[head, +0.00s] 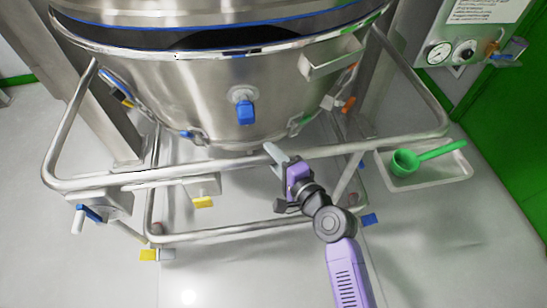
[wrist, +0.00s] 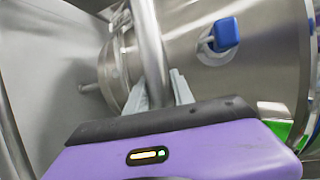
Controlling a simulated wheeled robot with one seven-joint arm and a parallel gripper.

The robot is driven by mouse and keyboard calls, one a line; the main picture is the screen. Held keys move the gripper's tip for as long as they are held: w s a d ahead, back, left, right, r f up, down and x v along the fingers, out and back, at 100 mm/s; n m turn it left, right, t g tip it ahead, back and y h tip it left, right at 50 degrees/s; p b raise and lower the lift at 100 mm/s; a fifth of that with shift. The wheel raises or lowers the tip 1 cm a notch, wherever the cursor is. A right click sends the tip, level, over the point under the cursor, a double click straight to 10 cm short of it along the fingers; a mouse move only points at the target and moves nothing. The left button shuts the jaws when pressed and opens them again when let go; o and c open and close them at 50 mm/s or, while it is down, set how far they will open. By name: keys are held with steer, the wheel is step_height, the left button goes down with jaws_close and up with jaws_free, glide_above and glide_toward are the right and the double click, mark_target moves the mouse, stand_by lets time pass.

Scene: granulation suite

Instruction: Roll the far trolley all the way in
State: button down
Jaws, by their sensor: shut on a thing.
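The trolley is a steel tube frame with a front rail (head: 200,172) running across the head view, and it carries a large round steel bowl (head: 185,95). My gripper (head: 275,153) is at the middle of this rail, in front of the bowl. In the wrist view my gripper (wrist: 163,92) has its grey fingers on both sides of a steel tube (wrist: 150,45), shut on it. The bowl wall (wrist: 265,65) fills the right of that view. The fingers partly hide the gripped part of the tube. Only one trolley shows clearly.
A tray (head: 462,172) with a green scoop (head: 405,160) sits right of the frame. Casters with yellow (head: 203,202) and blue (head: 370,219) pedals stand below. A steel post (head: 95,100) rises at left, and a gauge panel (head: 440,52) is at upper right. The front floor is clear.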

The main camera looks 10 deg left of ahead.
steer(key=shift+w+a+r, duration=0.1)
steer(key=shift+w+a, duration=0.05)
steer(key=shift+w, duration=0.5)
steer(key=shift+w+a, duration=0.1)
steer(key=shift+w, duration=0.5)
steer(key=c, duration=1.1)
jaws_free()
steer(key=shift+s, duration=0.1)
steer(key=v, duration=0.7)
steer(key=shift+s+d+p, duration=0.2)
steer(key=shift+s+p, duration=0.1)
steer(key=shift+s, duration=0.1)
